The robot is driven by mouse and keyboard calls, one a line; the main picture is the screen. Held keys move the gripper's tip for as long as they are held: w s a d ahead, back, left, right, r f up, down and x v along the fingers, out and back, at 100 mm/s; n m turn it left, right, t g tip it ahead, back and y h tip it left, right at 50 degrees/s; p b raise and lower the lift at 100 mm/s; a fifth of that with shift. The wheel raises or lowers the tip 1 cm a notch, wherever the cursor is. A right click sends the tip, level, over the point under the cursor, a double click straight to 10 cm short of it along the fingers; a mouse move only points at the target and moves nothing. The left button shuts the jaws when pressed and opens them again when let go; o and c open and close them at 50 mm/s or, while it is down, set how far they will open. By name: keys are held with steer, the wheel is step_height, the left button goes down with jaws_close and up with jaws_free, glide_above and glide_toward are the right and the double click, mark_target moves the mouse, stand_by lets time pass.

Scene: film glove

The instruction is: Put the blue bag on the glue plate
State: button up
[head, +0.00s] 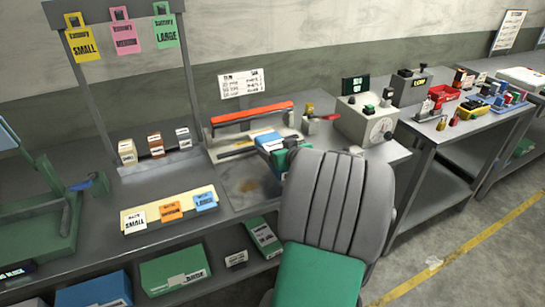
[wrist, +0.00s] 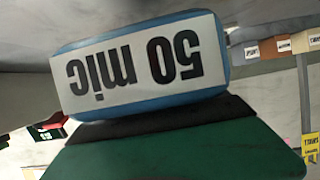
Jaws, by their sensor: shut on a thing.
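The blue bag (head: 267,138) is a thick blue packet. In the wrist view the blue bag (wrist: 222,55) fills the upper middle, with a white label reading "50 mic" upside down. My gripper (head: 282,154) is shut on it; its green and black part (wrist: 170,135) shows just below the bag. A grey plate with a brown stain (head: 250,186), which looks like the glue plate, lies on the bench below and left of the bag. In the head view the bag is at the plate's back right; I cannot tell its height above the bench.
A sealer with a red bar (head: 252,113) stands behind the plate. A grey box with a dial (head: 367,119) stands to the right. Colored size cards (head: 170,211) lie to the left, and small labelled blocks (head: 156,147) stand behind them. A cluttered side table (head: 455,122) is farther right.

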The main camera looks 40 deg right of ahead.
steer(key=shift+w+d+f, duration=0.1)
steer(key=shift+w+f, duration=0.8)
steer(key=shift+f, duration=0.1)
steer(key=f+p, duration=0.1)
steer(key=f, duration=0.2)
steer(key=shift+w+f, duration=0.2)
steer(key=shift+f, duration=0.1)
steer(key=shift+f+b, duration=0.15)
steer(key=shift+b, duration=0.15)
steer(key=o, duration=1.4)
steer(key=shift+c, duration=0.2)
steer(key=shift+r+p, duration=0.25)
steer(key=shift+p, duration=0.05)
steer(key=b+v, duration=0.1)
steer(key=v, duration=1.1)
steer(key=shift+s+f, duration=0.1)
steer(key=shift+f, duration=0.05)
